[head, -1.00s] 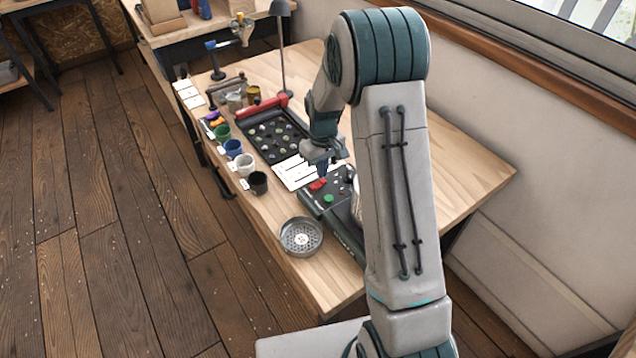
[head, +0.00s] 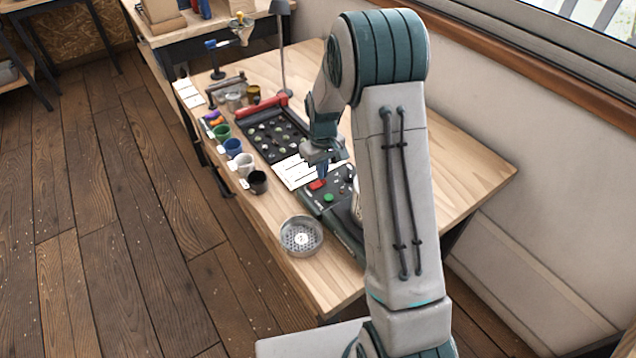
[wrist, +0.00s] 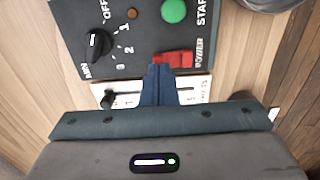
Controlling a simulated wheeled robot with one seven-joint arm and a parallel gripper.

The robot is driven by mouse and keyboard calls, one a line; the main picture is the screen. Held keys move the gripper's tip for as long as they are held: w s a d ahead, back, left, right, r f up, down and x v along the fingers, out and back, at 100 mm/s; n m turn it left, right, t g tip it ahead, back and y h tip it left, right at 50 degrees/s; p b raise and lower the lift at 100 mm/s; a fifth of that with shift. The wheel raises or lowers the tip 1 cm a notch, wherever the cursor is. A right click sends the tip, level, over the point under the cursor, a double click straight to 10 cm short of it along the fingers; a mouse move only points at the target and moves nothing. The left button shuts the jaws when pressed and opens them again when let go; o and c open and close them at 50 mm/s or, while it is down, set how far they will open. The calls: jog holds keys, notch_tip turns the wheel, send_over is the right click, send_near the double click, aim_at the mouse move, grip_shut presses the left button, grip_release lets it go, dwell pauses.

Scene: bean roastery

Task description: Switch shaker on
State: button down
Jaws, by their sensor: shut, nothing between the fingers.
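The shaker's dark control panel (head: 316,202) sits on the wooden table, partly hidden behind my arm. My gripper (wrist: 160,72) is shut and empty. Its fingertips are right at the lower left edge of the red rocker; I cannot tell whether they touch it. In the head view, my gripper (head: 322,176) is just above the red rocker (head: 317,184).
A round perforated metal pan (head: 301,236) stands in front of the panel. A white card (head: 294,172) and a dark tray with small items (head: 272,136) lie beyond it. Several cups, including a black one (head: 258,183), line the left table edge. Bare tabletop lies right.

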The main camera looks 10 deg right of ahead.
jog(key=shift+f+b, duration=0.45)
jog(key=shift+f, duration=0.2)
dwell(0.3)
jog(key=shift+r+p, duration=2.15)
jog(key=shift+r, duration=1.4)
jog(key=shift+r, duration=0.1)
jog(key=s+r+m+t, duration=0.1)
jog(key=s+r+m, duration=0.1)
jog(key=s+r, duration=1)
jog(key=s+r+m+t, duration=0.1)
jog(key=s+r, duration=0.1)
jog(key=s, duration=0.5)
jog(key=s+r+m+t, duration=0.1)
jog(key=s+r, duration=0.2)
jog(key=s, duration=0.5)
jog(key=shift+m, duration=0.3)
